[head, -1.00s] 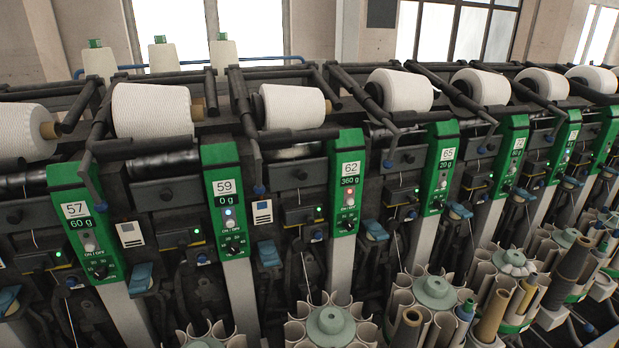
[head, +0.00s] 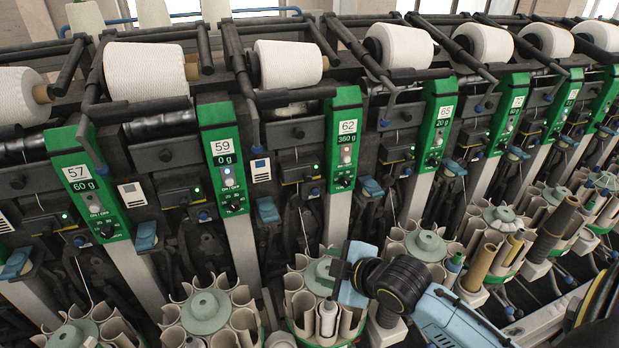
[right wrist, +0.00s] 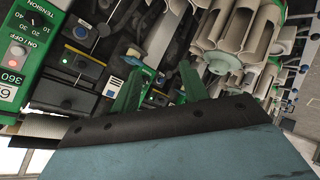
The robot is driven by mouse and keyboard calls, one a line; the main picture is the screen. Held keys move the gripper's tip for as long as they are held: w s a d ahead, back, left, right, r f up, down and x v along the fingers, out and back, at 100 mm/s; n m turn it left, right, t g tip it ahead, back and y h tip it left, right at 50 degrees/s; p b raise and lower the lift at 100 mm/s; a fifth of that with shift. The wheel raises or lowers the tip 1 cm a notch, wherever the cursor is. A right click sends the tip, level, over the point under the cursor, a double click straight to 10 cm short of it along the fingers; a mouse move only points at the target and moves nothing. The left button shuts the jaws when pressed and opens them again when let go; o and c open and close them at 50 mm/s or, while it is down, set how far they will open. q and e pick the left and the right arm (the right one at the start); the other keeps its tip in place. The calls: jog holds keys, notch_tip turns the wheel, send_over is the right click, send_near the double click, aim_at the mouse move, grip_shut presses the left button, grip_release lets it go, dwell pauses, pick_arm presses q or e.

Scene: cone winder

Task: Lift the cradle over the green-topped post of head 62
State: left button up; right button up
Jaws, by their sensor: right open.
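The green-topped post of head 62 (head: 343,135) stands mid-row in the head view, its display reading 360 g. Its panel also shows at the left edge of the right wrist view (right wrist: 18,50). Above and left of it, a white cone (head: 288,63) sits in a dark cradle (head: 297,96); the cradle's front bar runs across below the cone to near the post's top. My right gripper (head: 338,272) is low in front of the post, over the bobbin holders, well below the cradle. Its green fingers are apart and empty in the right wrist view (right wrist: 160,88). My left gripper is out of view.
Post 59 (head: 222,160) and post 65 (head: 436,125) stand either side. Other cradle arms with blue tips hang between posts. Round bobbin holders (head: 205,312) line the front below, with bobbins standing in some.

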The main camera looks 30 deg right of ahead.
jog(key=w+d+r+n+t+y, duration=0.1)
jog(key=w+d+r+n+t, duration=0.6)
jog(key=w+r, duration=0.4)
jog(key=n+t+y, duration=0.1)
jog(key=n+t, duration=0.2)
send_near(313, 97)
jog(key=p+x, duration=0.2)
jog(key=x, duration=0.7)
jog(key=shift+w+r, duration=0.15)
jog(key=shift+w, duration=0.25)
jog(key=shift+w+a+r, duration=0.1)
jog(key=shift+w+a, duration=0.1)
jog(key=shift+w, duration=0.55)
jog(key=shift+c, duration=0.4)
grip_shut()
